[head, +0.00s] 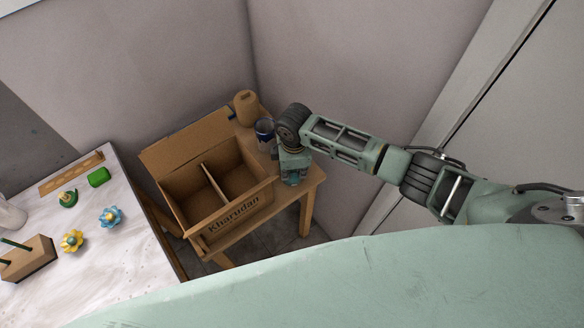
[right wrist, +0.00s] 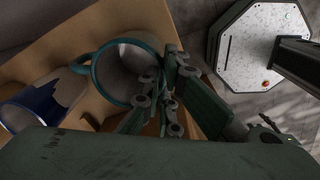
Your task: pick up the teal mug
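The teal mug (right wrist: 118,72) shows in the right wrist view with a teal rim and handle and a pale inside, its mouth turned toward the camera. My right gripper (right wrist: 160,88) is at the mug's right side, with one finger over its mouth and the other by the outer wall. I cannot tell whether the fingers touch or grip it. In the head view my right gripper (head: 291,172) reaches down over the small wooden table's right end and largely hides what is below it. My left gripper is not in view.
A blue-and-white mug (head: 265,129) stands close left of my right gripper; it also shows in the right wrist view (right wrist: 35,108). A divided cardboard box (head: 240,222) fills the wooden table's left part. A tan jar (head: 246,107) stands behind. A white-topped table (head: 100,262) is farther left.

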